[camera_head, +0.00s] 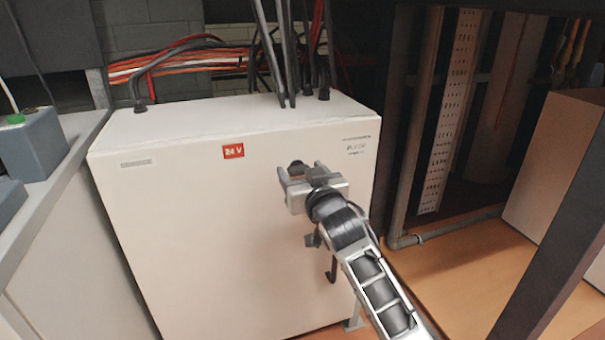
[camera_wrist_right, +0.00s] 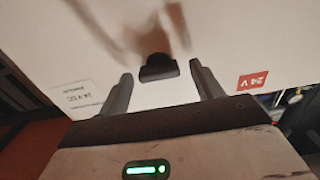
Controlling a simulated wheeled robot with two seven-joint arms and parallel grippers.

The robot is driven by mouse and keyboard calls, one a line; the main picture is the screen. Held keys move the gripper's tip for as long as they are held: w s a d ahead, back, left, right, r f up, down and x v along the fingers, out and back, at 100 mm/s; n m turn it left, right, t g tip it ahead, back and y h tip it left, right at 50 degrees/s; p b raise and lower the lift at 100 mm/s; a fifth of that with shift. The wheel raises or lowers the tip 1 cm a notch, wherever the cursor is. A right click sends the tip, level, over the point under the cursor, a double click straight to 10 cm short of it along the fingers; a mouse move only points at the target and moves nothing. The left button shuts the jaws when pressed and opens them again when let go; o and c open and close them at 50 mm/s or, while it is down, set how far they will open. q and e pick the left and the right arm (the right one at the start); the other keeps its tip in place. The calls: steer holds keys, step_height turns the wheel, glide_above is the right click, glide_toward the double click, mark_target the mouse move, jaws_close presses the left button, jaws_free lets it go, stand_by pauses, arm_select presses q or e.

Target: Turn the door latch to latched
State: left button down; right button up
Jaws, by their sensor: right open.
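The white cabinet (camera_head: 190,230) with a red 24 V label (camera_head: 233,151) stands in front of me. A small dark latch knob (camera_head: 296,165) is on the upper part of its door, mostly behind my right gripper. My right gripper (camera_head: 301,171) is open, its fingers pointing at the door. In the right wrist view the dark latch (camera_wrist_right: 158,68) lies between the spread fingertips of my right gripper (camera_wrist_right: 161,72), with gaps on both sides. Contact cannot be told. My left gripper is not in view.
A black curved handle-like part (camera_head: 333,268) shows low beside my right arm. Dark cables (camera_head: 285,60) rise from the cabinet's top. A grey-topped counter (camera_head: 75,150) stands close on the left. A pipe (camera_head: 425,130) and dark frame stand to the right.

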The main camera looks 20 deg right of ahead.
steer(key=c, duration=1)
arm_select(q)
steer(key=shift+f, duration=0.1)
